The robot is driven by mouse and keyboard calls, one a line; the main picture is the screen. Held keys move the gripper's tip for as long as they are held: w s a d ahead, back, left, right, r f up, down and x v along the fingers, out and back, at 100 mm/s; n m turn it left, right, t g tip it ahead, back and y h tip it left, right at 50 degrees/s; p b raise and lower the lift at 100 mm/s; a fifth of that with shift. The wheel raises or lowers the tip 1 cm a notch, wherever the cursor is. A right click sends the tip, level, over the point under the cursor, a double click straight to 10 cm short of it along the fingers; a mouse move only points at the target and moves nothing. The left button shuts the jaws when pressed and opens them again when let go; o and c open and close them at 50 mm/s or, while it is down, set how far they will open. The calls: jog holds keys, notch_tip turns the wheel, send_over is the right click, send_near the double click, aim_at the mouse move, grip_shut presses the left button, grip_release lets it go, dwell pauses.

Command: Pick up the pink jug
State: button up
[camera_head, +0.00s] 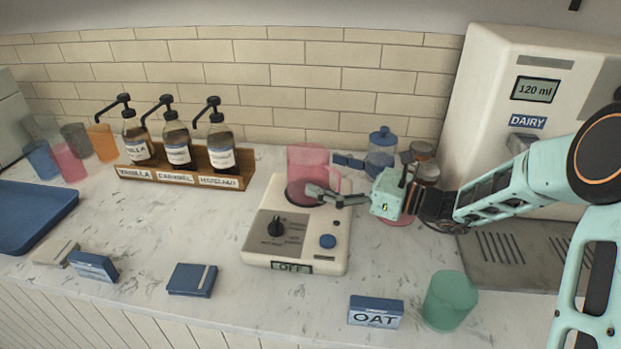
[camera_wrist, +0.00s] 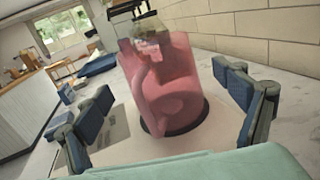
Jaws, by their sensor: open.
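The pink jug (camera_head: 308,168) is translucent and stands upright on the dark round plate of a cream blender-like base (camera_head: 297,240) with a knob and a display reading OFF. In the wrist view the pink jug (camera_wrist: 168,85) fills the middle, its handle side toward the camera. My gripper (camera_head: 335,180) comes in from the right at the jug's height. In the wrist view my gripper (camera_wrist: 170,112) is open, with one finger left and one right of the jug, both apart from it. The jug's lower right part is partly hidden by a finger in the head view.
A blue-lidded jar (camera_head: 381,155) and brown jars stand behind my gripper. A rack of syrup bottles (camera_head: 180,175) is left of the base. A green cup (camera_head: 450,300) and an OAT box (camera_head: 375,312) stand at the front. The dairy machine (camera_head: 515,90) is at right.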

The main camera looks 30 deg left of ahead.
jog(key=a, duration=0.4)
jog(key=shift+f, duration=0.25)
jog(key=shift+w+r, duration=0.1)
jog(key=c, duration=1.7)
